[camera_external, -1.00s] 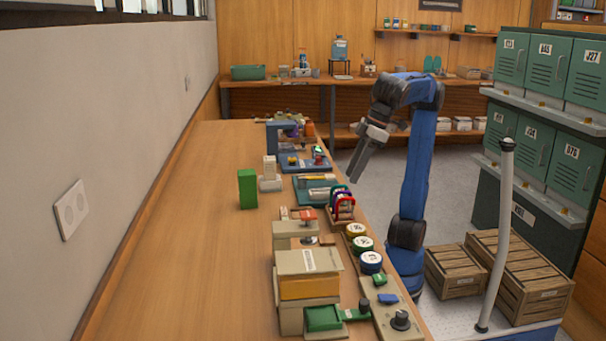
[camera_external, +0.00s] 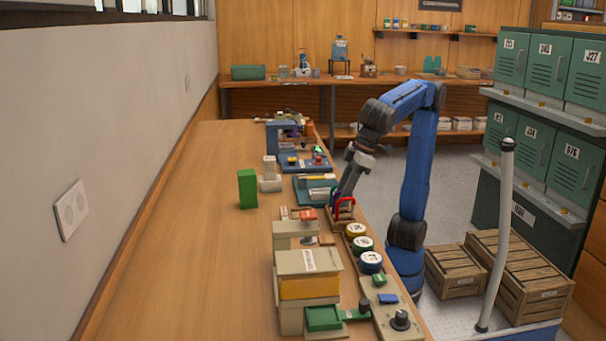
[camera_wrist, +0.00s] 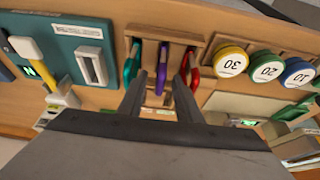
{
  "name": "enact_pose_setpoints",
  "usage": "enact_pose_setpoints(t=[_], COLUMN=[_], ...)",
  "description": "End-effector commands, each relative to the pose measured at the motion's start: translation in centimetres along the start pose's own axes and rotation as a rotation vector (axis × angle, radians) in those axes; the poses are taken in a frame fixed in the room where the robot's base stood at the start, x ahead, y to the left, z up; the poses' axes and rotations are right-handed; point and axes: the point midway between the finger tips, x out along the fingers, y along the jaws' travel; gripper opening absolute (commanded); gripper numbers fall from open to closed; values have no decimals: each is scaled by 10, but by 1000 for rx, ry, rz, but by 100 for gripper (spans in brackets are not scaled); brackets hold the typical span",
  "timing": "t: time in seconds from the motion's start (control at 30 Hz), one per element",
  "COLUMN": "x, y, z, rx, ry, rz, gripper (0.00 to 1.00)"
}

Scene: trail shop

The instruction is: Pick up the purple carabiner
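The purple carabiner (camera_wrist: 161,70) hangs in the middle slot of a wooden rack (camera_wrist: 122,38) in the wrist view. A green carabiner (camera_wrist: 132,64) hangs left of it and a red carabiner (camera_wrist: 185,64) right of it. My gripper (camera_wrist: 158,82) is open, with one finger on each side of the purple carabiner's lower part in the picture. I cannot tell whether the fingers touch it. In the external view my gripper (camera_external: 338,199) points down at the rack (camera_external: 343,217) and partly hides the carabiners.
Yellow, green and blue numbered discs (camera_external: 357,230) stand in a row on the near side of the rack. A teal panel (camera_external: 304,189) lies on its far side. A tan boxy device (camera_external: 309,274) stands nearer.

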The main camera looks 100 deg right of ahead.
Motion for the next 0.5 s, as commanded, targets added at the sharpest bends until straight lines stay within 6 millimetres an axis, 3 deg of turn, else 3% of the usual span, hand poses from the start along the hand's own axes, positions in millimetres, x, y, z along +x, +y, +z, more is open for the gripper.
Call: enact_pose_setpoints(t=[0.07,0.2,0.5], x=[0,0,-1], y=[0,0,0], z=[0,0,0], rx=[0,0,0], ry=[0,0,0], rz=[0,0,0], gripper=[29,0,0])
